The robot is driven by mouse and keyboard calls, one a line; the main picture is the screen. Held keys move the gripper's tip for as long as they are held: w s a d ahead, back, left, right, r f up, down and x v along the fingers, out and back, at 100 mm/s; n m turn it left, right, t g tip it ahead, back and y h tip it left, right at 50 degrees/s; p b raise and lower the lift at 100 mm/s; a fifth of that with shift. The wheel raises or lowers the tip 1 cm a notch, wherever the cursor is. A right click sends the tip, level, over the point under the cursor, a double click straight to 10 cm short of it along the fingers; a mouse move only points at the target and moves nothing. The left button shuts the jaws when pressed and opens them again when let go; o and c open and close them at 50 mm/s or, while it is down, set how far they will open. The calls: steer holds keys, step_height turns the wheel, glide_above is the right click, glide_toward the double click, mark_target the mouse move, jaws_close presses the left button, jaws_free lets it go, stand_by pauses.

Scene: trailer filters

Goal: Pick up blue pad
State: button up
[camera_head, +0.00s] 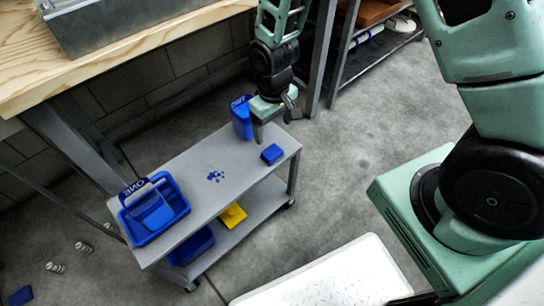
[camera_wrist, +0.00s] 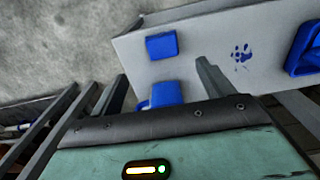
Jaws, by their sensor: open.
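The blue pad (camera_head: 271,154) is a small flat blue block lying on the grey top of the cart (camera_head: 225,165), near its right end. In the wrist view the blue pad (camera_wrist: 161,45) lies beyond the fingertips, roughly centred between them, with a gap. My gripper (camera_head: 274,120) is open and empty above the right end of the cart, behind the pad in the head view. In the wrist view its two fingers (camera_wrist: 160,82) stand apart, with a blue bin (camera_wrist: 165,94) partly visible between them.
The blue bin (camera_head: 241,117) stands close left of my gripper. A blue caddy (camera_head: 153,209) stands at the cart's left end, with dark blue marks (camera_head: 215,176) between. A yellow item (camera_head: 233,215) lies on the lower shelf. A wooden workbench (camera_head: 120,50) is behind.

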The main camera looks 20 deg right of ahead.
mark_target(272, 152)
steer(key=f+b, duration=0.1)
steer(key=f, duration=0.2)
steer(key=f+b, duration=0.1)
steer(key=f, duration=0.2)
steer(key=f+b, duration=0.1)
steer(key=f, duration=0.3)
steer(key=shift+a, duration=0.25)
steer(key=c, duration=1.1)
